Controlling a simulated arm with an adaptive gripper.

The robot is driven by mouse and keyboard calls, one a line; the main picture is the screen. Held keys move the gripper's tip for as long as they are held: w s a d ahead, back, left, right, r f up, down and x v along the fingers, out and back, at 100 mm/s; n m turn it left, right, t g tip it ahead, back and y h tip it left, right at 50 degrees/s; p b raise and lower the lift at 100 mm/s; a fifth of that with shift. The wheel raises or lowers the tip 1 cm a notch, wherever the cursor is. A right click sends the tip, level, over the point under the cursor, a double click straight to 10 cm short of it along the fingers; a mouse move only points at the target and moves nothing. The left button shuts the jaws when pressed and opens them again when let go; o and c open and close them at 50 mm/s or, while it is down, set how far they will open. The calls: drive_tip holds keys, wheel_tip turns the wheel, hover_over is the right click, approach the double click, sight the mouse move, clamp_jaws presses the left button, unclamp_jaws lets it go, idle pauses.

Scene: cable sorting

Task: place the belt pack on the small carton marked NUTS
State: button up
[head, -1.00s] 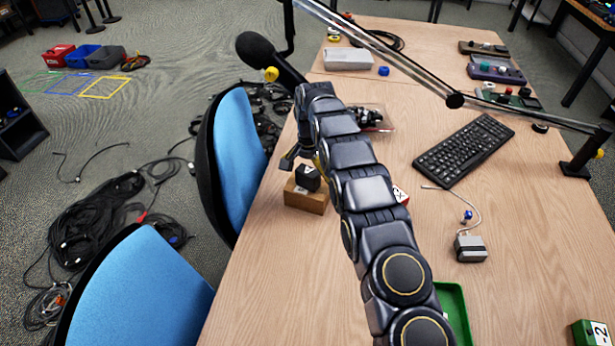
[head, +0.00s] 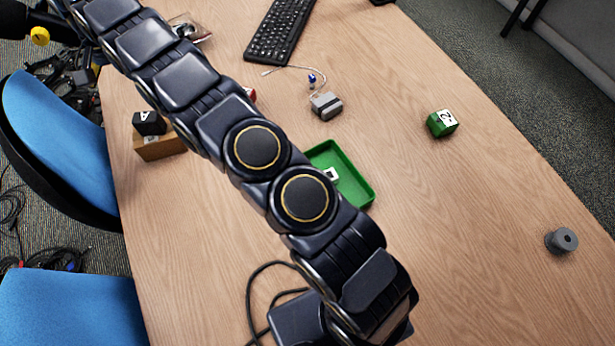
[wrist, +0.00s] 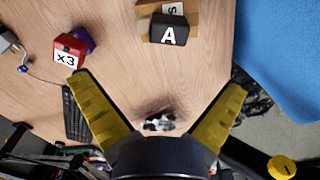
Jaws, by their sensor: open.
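The belt pack appears to be the small grey box (head: 326,106) with a thin pale cable, on the table right of my arm. It also shows at the left edge of the wrist view (wrist: 6,40). A small brown carton (head: 160,147) stands near the table's left edge. In the wrist view the carton (wrist: 190,8) shows a label with only an "S" readable. A black block marked A (head: 149,122) appears to rest on it. My gripper (wrist: 160,84) is open, with nothing between its yellow fingers, apart from both belt pack and carton.
A red block marked x3 (wrist: 68,50) lies near my left finger. A green tray (head: 358,187), a green block (head: 442,123), a grey spool (head: 561,240) and a keyboard (head: 284,25) are on the table. Blue chairs (head: 62,140) stand at left. The table's right side has free room.

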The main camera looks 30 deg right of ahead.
drive_tip(key=s+d+r+n, duration=0.2)
drive_tip(key=s+d+r, duration=1.1)
drive_tip(key=s+d, duration=0.25)
drive_tip(key=s+d+f+n, duration=0.1)
drive_tip(key=s+d, duration=0.1)
drive_tip(key=s, duration=1.1)
drive_tip(key=s+d+f+n+g, duration=0.1)
drive_tip(key=s+d+f, duration=0.1)
drive_tip(key=s, duration=1.1)
drive_tip(key=shift+s+d+f+g, duration=0.15)
drive_tip(key=shift+s+d+g, duration=0.2)
drive_tip(key=shift+d, duration=0.3)
